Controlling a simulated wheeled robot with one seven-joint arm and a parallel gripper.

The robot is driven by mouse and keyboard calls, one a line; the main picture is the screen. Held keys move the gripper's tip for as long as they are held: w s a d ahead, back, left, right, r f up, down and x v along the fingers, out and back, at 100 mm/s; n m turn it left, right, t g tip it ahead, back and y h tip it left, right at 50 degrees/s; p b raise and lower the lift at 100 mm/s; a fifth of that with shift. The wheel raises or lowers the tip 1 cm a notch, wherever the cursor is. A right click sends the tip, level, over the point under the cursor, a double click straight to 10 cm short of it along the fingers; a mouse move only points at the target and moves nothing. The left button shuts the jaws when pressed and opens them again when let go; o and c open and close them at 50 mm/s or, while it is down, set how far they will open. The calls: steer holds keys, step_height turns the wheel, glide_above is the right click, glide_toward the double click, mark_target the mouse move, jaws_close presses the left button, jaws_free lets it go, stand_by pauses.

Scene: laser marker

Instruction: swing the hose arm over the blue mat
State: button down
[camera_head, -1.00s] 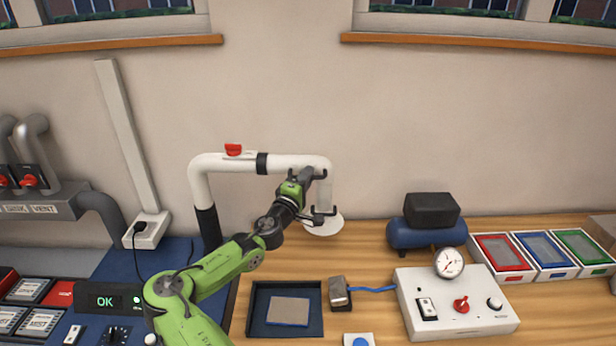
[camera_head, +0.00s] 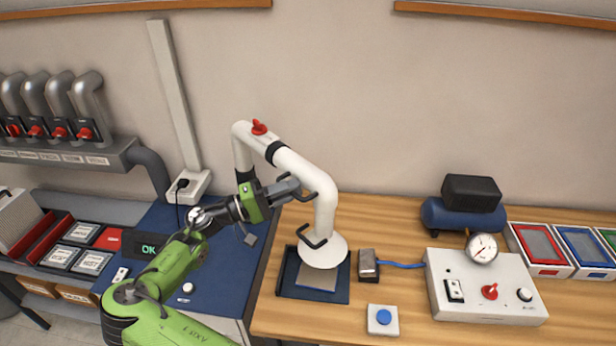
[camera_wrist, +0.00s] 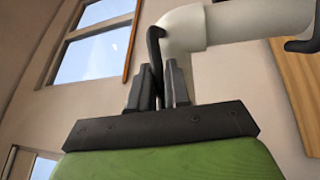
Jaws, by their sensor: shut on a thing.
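The white hose arm (camera_head: 300,168) has a red valve handle on top and a white hood (camera_head: 325,252) at its lower end. The hood hangs over a dark navy tray (camera_head: 288,285) and hides part of the grey, blue-edged plate inside. The blue mat (camera_head: 222,275) covers the surface left of the tray; the hood is not above it. My gripper (camera_head: 298,190) is at the hose arm's downward bend, shut on its upper black handle (camera_wrist: 155,50). The fingers sit on either side of that handle in the wrist view. A second black handle is lower, near the hood.
A small metal block (camera_head: 368,265) with a blue cable stands right of the tray, before a white control box (camera_head: 487,290) with a gauge. A blue button box (camera_head: 382,319) is in front. Grey pipes (camera_head: 60,95) and an OK display (camera_head: 148,247) are at left.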

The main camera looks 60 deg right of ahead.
steer(key=shift+w+a+m+g+y, duration=0.15)
steer(key=shift+w+a+g+y, duration=0.1)
steer(key=shift+a, duration=0.2)
steer(key=shift+w+a+m+g+y, duration=0.15)
steer(key=shift+w+a, duration=0.1)
steer(key=shift+a, duration=0.2)
steer(key=c, duration=1.2)
jaws_free()
steer(key=shift+o, duration=0.2)
steer(key=shift+w, duration=0.1)
steer(key=b+v, duration=0.1)
steer(key=v, duration=1.4)
steer(key=shift+a+f, duration=0.2)
steer(key=shift+a, duration=0.1)
steer(key=shift+w, duration=0.1)
